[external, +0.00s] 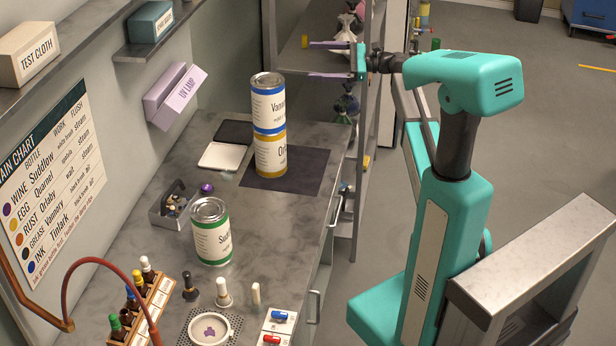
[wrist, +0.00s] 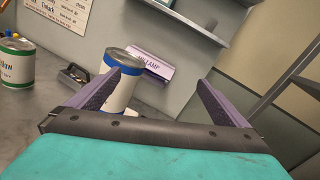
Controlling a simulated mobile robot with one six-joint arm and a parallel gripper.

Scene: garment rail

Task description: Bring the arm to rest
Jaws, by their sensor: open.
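My arm is teal and dark grey and reaches left from its column over the bench's right edge in the external view. My gripper (external: 312,59) has two long purple fingers, spread wide apart with nothing between them. It is at the right of the stacked cans, apart from them, in front of the shelf rack. In the wrist view my gripper (wrist: 170,82) also shows open, with the blue-banded can (wrist: 122,80) beyond the left finger, which covers part of it.
The blue-banded can (external: 268,103) stands on a yellow-banded can (external: 270,158) on a dark mat (external: 310,172). A green-banded can (external: 211,232) stands nearer on the bench. A shelf rack (external: 376,100) with bottles is close behind my gripper. Open floor (external: 540,130) lies to the right.

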